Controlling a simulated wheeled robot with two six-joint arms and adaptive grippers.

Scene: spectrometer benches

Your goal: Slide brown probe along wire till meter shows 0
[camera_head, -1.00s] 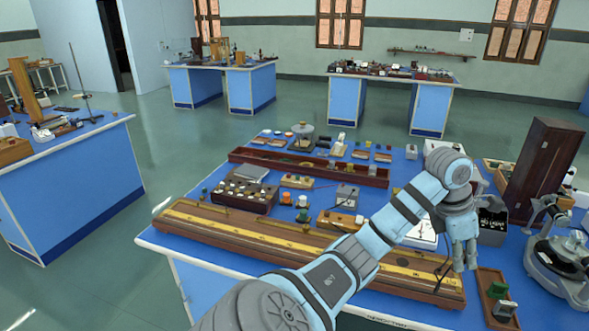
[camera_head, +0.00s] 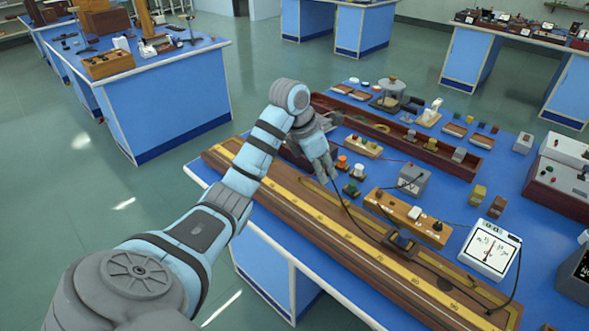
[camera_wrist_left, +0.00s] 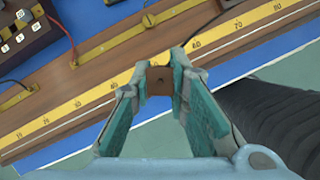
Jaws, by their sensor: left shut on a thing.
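The brown probe (camera_wrist_left: 159,82) is a small brown block between the teal finger pads of my left gripper (camera_wrist_left: 160,90) in the left wrist view. It is over the yellow scale of the long wooden wire board (camera_wrist_left: 60,117), near the middle marks. In the head view, my left gripper (camera_head: 326,178) is at the far side of the board (camera_head: 222,150), and the probe is hard to make out. A dark lead runs from there to the lower right. The white meter (camera_head: 488,248) has a red needle close to upright. My right gripper is out of view.
A dark block (camera_head: 402,240) sits on the board right of my gripper. A wooden key box (camera_head: 408,215), a grey box (camera_head: 413,180) and a long wooden tray (camera_head: 440,150) stand behind the board. Dark cables cross the board's right end.

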